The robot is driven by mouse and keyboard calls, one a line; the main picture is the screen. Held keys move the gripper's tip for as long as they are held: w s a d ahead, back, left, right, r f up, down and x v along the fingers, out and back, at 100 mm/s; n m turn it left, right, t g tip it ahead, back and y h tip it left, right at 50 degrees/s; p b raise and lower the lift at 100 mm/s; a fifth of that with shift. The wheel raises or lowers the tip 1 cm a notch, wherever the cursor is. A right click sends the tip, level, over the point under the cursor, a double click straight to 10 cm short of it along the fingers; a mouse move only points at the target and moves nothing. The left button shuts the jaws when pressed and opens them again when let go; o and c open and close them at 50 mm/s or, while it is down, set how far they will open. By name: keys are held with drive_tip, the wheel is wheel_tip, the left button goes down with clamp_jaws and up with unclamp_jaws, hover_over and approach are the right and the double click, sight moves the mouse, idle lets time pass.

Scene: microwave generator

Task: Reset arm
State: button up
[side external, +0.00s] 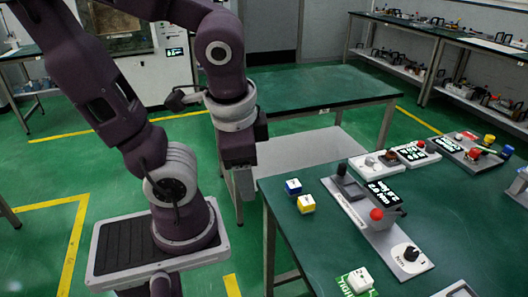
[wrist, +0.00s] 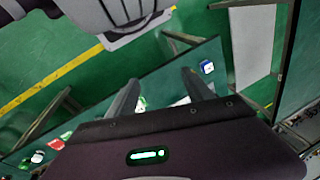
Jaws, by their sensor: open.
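My gripper (side external: 243,186) hangs pointing down at the left edge of the green work table (side external: 300,240) in the side external view. In the wrist view its two fingers (wrist: 162,90) stand apart with nothing held between them. A blue block (side external: 293,186) and a yellow block (side external: 306,204) sit on the table to the right of the gripper. The blue block also shows in the wrist view (wrist: 207,67), just beyond the right finger. The body of my gripper hides much of the table in the wrist view.
A grey panel (side external: 345,205) with a display, a red button (side external: 376,214) and a black knob (side external: 411,254) lies on the table. A white block (side external: 360,280) sits near the front. More control panels (side external: 415,153) stand behind. Another green table (side external: 310,90) is farther back.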

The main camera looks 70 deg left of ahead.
drive_tip(key=w+d+r+n+t+h, duration=0.2)
drive_tip(key=d+r+t, duration=0.1)
drive_tip(key=r, duration=0.2)
drive_tip(key=shift+w+n+t, duration=0.2)
drive_tip(key=shift+n+t, duration=0.1)
drive_tip(key=shift+t, duration=0.1)
drive_tip(key=shift+r, duration=0.1)
idle(0.7)
